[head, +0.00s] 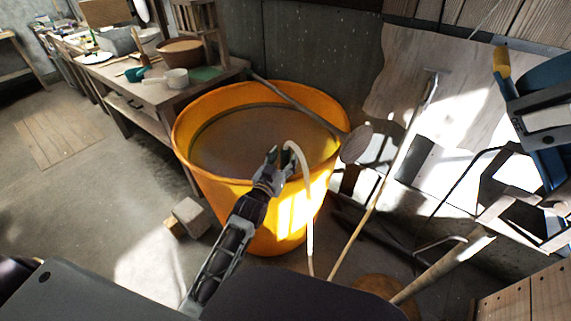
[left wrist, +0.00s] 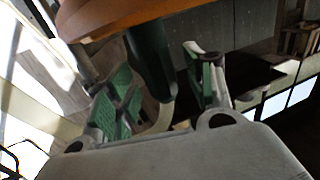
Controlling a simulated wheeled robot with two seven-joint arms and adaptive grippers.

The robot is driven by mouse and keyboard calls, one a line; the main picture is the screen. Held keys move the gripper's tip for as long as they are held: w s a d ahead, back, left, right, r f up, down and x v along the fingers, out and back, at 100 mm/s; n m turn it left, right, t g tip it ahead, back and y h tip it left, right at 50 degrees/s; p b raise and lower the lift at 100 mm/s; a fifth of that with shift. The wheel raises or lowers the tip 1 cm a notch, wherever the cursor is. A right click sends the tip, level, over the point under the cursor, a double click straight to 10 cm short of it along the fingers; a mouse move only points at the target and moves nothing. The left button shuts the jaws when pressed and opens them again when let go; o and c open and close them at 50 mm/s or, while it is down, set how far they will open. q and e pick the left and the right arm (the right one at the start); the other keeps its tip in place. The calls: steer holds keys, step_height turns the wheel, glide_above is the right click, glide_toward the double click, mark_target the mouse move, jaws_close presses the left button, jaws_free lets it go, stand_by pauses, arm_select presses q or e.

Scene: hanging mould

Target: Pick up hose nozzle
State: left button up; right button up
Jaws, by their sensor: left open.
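The hose nozzle (left wrist: 148,52) is dark green and shows in the left wrist view between my two fingers, with the cream hose (left wrist: 162,118) joined to it. In the head view the hose (head: 304,190) arches at the near rim of the orange tub (head: 255,190) and hangs down outside it. My left gripper (head: 279,160) is at this rim, close around the nozzle, which it mostly hides there. In the left wrist view the gripper (left wrist: 160,80) is open, its green-padded fingers apart on either side of the nozzle. My right gripper is not in view.
The tub holds brownish contents. A wooden bench (head: 130,85) with pots and tools stands at the back left. Long poles and a chair-like frame crowd the right.

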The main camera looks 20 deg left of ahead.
arm_select(q)
steer(key=shift+w+d, duration=0.1)
steer(key=shift+w, duration=0.6)
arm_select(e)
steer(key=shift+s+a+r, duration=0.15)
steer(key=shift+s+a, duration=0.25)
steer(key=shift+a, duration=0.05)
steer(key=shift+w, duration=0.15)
arm_select(q)
steer(key=c, duration=0.4)
jaws_close()
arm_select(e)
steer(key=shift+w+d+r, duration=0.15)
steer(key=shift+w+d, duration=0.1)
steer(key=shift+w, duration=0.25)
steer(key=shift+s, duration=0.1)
